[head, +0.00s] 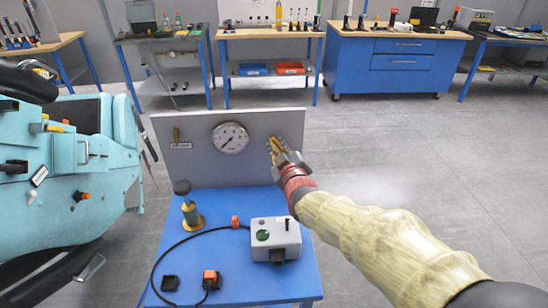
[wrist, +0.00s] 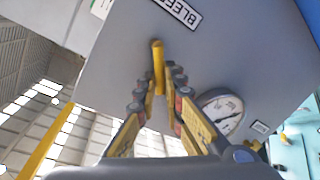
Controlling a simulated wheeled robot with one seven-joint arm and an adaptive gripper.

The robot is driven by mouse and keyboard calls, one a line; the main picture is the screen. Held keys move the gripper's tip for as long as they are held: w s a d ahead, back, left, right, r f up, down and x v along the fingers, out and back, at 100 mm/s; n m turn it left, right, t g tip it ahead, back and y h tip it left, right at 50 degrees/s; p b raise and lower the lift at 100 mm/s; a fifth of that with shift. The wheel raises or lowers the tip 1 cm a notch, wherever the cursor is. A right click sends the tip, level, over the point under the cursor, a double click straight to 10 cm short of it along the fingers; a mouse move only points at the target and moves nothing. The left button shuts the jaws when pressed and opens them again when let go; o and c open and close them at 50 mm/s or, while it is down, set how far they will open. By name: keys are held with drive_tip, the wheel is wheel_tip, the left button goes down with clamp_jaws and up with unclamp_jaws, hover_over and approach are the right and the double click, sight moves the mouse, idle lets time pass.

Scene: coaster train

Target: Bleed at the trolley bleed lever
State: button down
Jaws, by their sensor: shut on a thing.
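The bleed lever (wrist: 158,60) is a yellow bar sticking out of the grey panel (wrist: 115,70), beside a label (wrist: 178,10) of which "BLEE" can be read. My gripper (wrist: 158,88) is shut on the lever, with one yellow finger on each side of it. In the head view my gripper (head: 275,148) is at the right part of the upright panel (head: 200,175) and hides the lever there. The round pressure gauge (head: 230,138) is on the panel, left of my gripper; it also shows in the wrist view (wrist: 222,108).
A second small brass lever (head: 177,134) with a label is on the panel's left. The blue trolley top (head: 235,278) carries a grey box (head: 275,238), a cable and a brass fitting (head: 192,212). A turquoise machine (head: 90,175) stands left. The floor at right is clear.

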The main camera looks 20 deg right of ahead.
drive_tip(key=shift+s+d+r+m+t+y+b, duration=0.15)
drive_tip(key=shift+d+m+b, duration=0.3)
drive_tip(key=shift+m, duration=0.65)
drive_tip(key=shift+d+m+t+y+b, duration=0.1)
drive_tip(key=shift+d+m+t+b, duration=0.25)
drive_tip(key=shift+m, duration=0.75)
drive_tip(key=shift+s+d+r+m+t+y+b, duration=0.1)
drive_tip(key=shift+d+m+b, duration=0.45)
drive_tip(key=shift+m, duration=0.55)
drive_tip(key=c, duration=1.9)
unclamp_jaws()
drive_tip(key=s, duration=1.2)
drive_tip(key=shift+a, duration=0.1)
